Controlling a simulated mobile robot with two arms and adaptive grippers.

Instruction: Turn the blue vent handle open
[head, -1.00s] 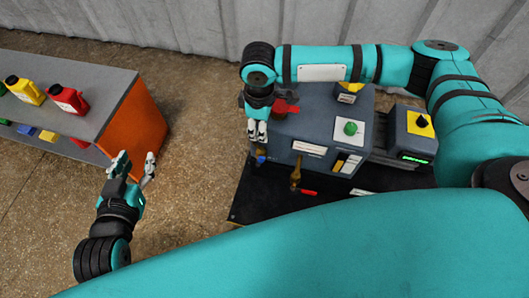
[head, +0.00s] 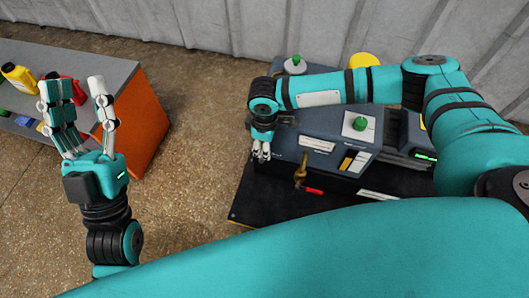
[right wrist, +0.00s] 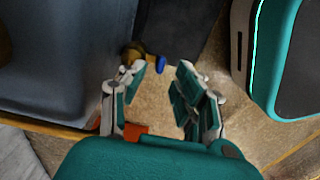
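The blue vent handle (right wrist: 158,63) shows in the right wrist view on a brass valve (right wrist: 133,52) at the edge of the grey furnace unit. In the head view it is hidden behind my right gripper (head: 261,153), which points down at the unit's front left corner. In the right wrist view my right gripper (right wrist: 162,74) is open, with one fingertip close to the handle. I cannot tell whether they touch. Nothing is between its fingers. My left gripper (head: 78,92) is open and empty, raised at the left with fingers pointing up.
A second brass valve (head: 301,171) with a red handle (head: 313,191) is right of my right gripper. A green button (head: 361,123) sits on the grey unit (head: 320,118). A shelf (head: 118,75) with yellow and red bottles stands at the left. Bare floor lies between.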

